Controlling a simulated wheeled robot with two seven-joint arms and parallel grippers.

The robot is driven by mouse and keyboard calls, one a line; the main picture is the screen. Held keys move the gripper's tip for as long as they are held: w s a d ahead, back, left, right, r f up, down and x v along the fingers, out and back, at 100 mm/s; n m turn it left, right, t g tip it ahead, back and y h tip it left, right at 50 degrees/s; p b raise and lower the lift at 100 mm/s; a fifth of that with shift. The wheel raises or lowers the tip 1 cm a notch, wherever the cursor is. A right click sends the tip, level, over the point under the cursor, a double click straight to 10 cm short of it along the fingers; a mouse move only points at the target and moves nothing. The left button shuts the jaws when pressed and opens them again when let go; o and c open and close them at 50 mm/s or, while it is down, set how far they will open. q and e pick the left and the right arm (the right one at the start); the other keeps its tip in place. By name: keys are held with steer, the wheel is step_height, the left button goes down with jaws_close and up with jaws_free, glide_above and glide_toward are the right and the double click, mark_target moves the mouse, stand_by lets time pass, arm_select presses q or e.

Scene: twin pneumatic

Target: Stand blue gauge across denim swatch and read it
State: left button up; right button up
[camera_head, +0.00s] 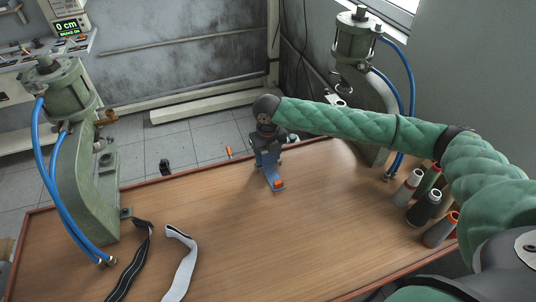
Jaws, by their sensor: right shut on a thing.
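My right gripper (267,161) points down over the far middle of the table. It is shut on the blue gauge (271,177), a small blue piece with an orange block at its near end. The gauge's lower end is at or just above the wood; I cannot tell whether it touches. The gripper hides its upper part, and no reading on it is legible. No piece is plainly a denim swatch. A dark strip with pale edge lines (129,264) and a light grey strip (181,262) lie at the table's front left. My left gripper is not in view.
Green pneumatic presses with blue hoses stand at the left (85,185) and far right (357,45). Several thread spools (424,208) stand at the right. The table's middle (300,240) is clear.

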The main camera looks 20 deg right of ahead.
steer(key=shift+f, duration=0.45)
steer(key=o, duration=1)
steer(key=shift+o, duration=1.2)
steer(key=shift+r+b, duration=0.5)
steer(key=shift+r, duration=0.25)
steer(key=shift+r+b, duration=0.45)
steer(key=shift+r, duration=0.5)
step_height(320, 180, up, 3)
steer(key=shift+r+b, duration=0.1)
steer(key=shift+b, duration=0.45)
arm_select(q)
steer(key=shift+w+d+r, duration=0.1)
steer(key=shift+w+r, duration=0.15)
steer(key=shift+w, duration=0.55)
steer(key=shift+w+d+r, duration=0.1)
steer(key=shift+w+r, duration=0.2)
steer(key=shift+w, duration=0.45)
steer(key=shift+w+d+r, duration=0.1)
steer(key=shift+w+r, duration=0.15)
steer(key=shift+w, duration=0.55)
arm_select(e)
steer(key=shift+r, duration=0.6)
